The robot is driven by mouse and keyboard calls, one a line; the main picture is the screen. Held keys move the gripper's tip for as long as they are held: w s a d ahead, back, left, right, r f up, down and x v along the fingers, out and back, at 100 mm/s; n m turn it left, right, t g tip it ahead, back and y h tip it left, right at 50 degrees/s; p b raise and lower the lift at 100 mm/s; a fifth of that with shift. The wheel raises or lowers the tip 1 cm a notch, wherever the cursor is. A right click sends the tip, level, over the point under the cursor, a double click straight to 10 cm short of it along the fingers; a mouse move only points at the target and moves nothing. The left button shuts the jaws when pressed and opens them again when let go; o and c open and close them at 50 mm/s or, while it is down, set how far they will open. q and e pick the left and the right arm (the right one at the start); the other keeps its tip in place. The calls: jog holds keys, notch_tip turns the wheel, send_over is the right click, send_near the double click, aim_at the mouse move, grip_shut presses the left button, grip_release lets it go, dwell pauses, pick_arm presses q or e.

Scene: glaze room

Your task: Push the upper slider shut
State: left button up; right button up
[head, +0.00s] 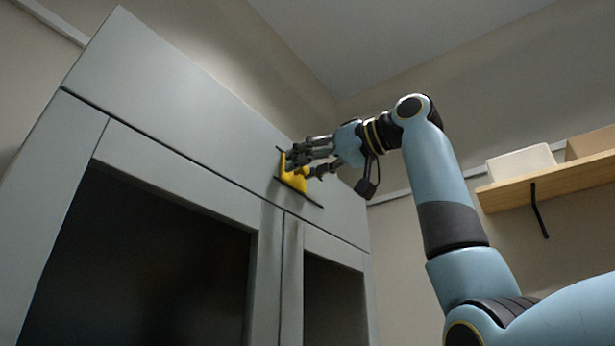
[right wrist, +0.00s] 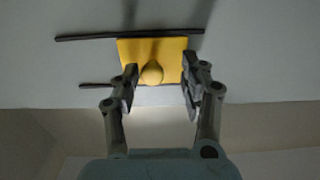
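The upper slider is a yellow plate (head: 293,182) with a round knob, set between two thin dark rails (head: 312,200) on the cabinet's upper grey panel. In the right wrist view the yellow plate (right wrist: 172,49) shows with its knob (right wrist: 151,73) facing me. My right gripper (head: 303,164) is at the slider. In the right wrist view its two fingers (right wrist: 159,67) are apart, one on each side of the knob, with a gap visible at both sides. Whether the fingertips touch the plate I cannot tell. My left gripper is out of view.
The tall grey cabinet (head: 170,80) has two dark framed openings (head: 140,265) below the upper panel. A wooden wall shelf (head: 550,183) with a white box (head: 521,163) is at the right. The room between cabinet and shelf holds my right arm.

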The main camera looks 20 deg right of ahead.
jog(key=shift+w+d, duration=0.1)
jog(key=shift+d, duration=0.15)
jog(key=shift+s+d, duration=0.2)
jog(key=shift+s, duration=0.05)
jog(key=v, duration=1.1)
jog(key=shift+s, duration=0.15)
